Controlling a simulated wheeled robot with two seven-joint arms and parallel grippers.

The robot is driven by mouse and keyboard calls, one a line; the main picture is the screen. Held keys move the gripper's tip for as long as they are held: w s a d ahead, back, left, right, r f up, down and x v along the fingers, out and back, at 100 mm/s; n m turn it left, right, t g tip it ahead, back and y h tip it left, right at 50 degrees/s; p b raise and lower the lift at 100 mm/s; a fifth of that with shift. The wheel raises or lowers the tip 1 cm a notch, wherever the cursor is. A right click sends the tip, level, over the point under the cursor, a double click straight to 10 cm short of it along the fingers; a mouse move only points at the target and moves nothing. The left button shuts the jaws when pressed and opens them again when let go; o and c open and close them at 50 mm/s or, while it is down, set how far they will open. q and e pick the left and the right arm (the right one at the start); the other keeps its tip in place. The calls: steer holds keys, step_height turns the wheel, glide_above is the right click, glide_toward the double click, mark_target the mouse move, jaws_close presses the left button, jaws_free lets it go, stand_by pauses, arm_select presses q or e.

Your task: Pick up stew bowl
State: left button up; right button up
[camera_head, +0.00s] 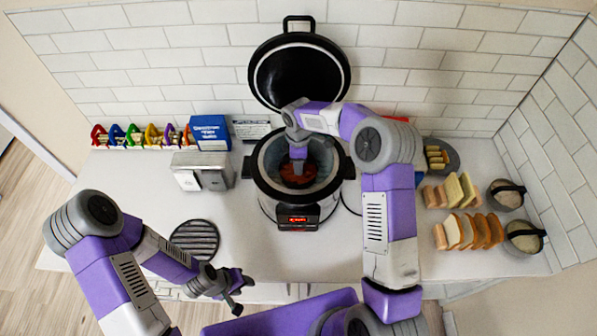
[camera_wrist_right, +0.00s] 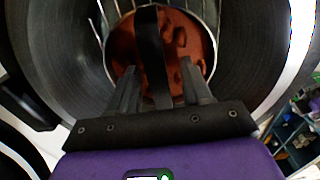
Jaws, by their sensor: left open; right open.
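The stew bowl shows as red-brown stew (camera_head: 311,175) inside the open slow cooker (camera_head: 265,191). In the right wrist view the stew (camera_wrist_right: 122,45) sits within a ribbed metal-looking rim, and a black band (camera_wrist_right: 150,45) arches over it. My right gripper (camera_head: 298,168) points down into the cooker above the stew. In the wrist view its two fingers (camera_wrist_right: 160,88) are apart, with the black band between them; contact cannot be told. The arm hides part of the stew. My left gripper (camera_head: 238,294) is open and empty, near the counter's front edge.
The cooker's raised black lid (camera_head: 299,76) stands behind it. Bread slices (camera_head: 470,231) and two dark-strapped bowls (camera_head: 524,236) are at the right. A toaster (camera_head: 202,171), blue box (camera_head: 210,132) and round black grate (camera_head: 195,239) are at the left.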

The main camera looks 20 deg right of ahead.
steer(key=shift+f, duration=0.15)
steer(key=shift+c, duration=0.5)
jaws_close()
stand_by(1.0)
